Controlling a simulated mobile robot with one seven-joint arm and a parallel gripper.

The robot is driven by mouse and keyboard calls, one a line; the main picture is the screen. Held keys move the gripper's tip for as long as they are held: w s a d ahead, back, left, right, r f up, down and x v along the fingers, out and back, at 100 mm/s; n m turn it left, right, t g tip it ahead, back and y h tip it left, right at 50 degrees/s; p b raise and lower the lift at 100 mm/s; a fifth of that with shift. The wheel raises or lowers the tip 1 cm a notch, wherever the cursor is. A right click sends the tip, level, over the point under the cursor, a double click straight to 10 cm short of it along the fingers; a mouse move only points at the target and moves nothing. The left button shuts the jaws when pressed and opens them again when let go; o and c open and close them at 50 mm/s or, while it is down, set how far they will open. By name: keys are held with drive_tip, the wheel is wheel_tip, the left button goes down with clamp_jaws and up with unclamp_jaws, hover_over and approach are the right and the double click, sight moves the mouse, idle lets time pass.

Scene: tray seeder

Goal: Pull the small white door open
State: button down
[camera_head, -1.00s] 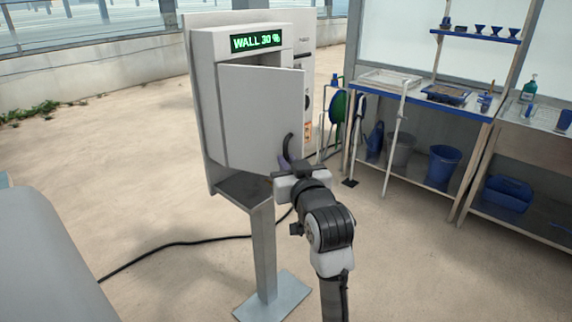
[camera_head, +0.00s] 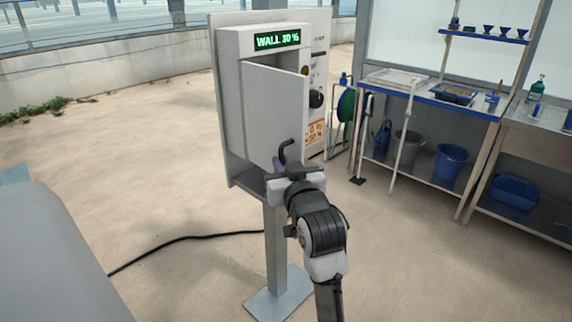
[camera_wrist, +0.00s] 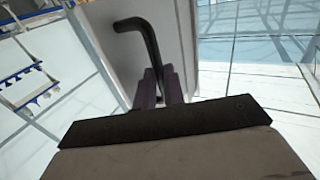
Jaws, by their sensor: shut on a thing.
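The small white door (camera_head: 273,112) stands partly open on the white cabinet on a post, swung out from its left side. Its dark bent handle (camera_head: 285,150) is near the door's lower right edge. My gripper (camera_head: 290,167) is at the handle, its fingers shut on the lower part. In the wrist view the handle (camera_wrist: 146,40) curves up out of my gripper (camera_wrist: 158,90), and the pale door (camera_wrist: 110,45) lies behind it. The fingertips are partly hidden in the body view by the wrist.
The cabinet's green display (camera_head: 277,40) reads WALL 30 %. Its post (camera_head: 276,250) stands on a flat floor plate below. A bench (camera_head: 430,103) with blue buckets under it stands to the right. A black cable (camera_head: 180,241) crosses the floor at left.

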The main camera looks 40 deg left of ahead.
drive_tip(key=shift+s+a+f, duration=0.1)
drive_tip(key=shift+s+a, duration=0.05)
drive_tip(key=shift+a, duration=0.15)
drive_tip(key=c, duration=1.5)
unclamp_jaws()
drive_tip(key=shift+a+f, duration=0.15)
drive_tip(key=shift+a, duration=0.05)
drive_tip(key=shift+d, duration=0.25)
drive_tip(key=b+v, duration=0.4)
drive_tip(key=v, duration=0.1)
drive_tip(key=b+v, duration=0.2)
drive_tip(key=v, duration=0.1)
drive_tip(key=shift+d+f, duration=0.25)
drive_tip(key=shift+d, duration=0.1)
drive_tip(key=shift+b, duration=0.6)
